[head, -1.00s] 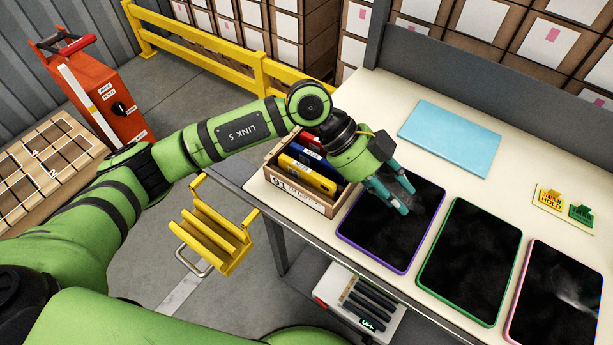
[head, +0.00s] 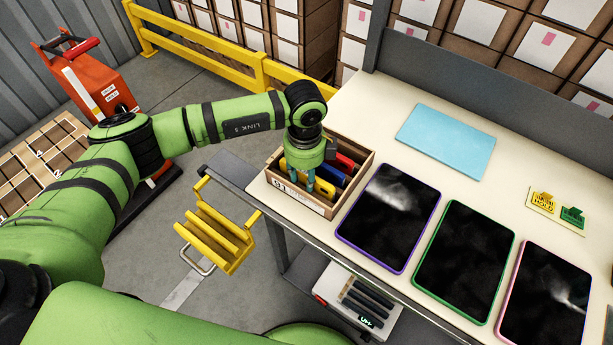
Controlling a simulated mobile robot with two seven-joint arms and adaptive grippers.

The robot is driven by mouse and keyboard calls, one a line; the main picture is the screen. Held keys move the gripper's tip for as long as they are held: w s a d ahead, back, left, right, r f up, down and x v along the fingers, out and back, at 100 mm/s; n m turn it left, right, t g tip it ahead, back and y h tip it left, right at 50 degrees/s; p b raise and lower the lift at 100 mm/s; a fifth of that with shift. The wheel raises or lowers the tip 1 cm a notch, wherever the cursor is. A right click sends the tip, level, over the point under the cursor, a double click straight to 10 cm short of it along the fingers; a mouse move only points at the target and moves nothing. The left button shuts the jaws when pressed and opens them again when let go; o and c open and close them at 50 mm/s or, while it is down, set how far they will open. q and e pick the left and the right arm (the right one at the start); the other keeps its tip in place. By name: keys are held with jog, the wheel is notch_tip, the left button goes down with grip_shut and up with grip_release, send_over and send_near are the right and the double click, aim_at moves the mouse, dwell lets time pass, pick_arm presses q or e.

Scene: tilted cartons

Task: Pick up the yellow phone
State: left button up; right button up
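The yellow phone (head: 294,189) stands in the front of a small brown carton (head: 362,170) on the table, partly hidden by my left gripper. My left gripper (head: 300,184) points down into the carton. Its two teal fingers are apart, one to each side along the yellow phone's top area. I cannot tell whether they touch it. A blue phone (head: 334,177) and a red phone (head: 345,161) stand behind the yellow one in the same carton. My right gripper is not in view.
Tablets with purple (head: 388,215), green (head: 465,260) and pink (head: 545,300) rims lie right of the carton. A light blue flat slab (head: 446,141) lies behind. Yellow and green tags (head: 556,208) sit at the right. A yellow step rack (head: 215,235) is left of the table.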

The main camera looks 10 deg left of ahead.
pick_arm(q)
jog(key=shift+f, duration=0.1)
grip_shut()
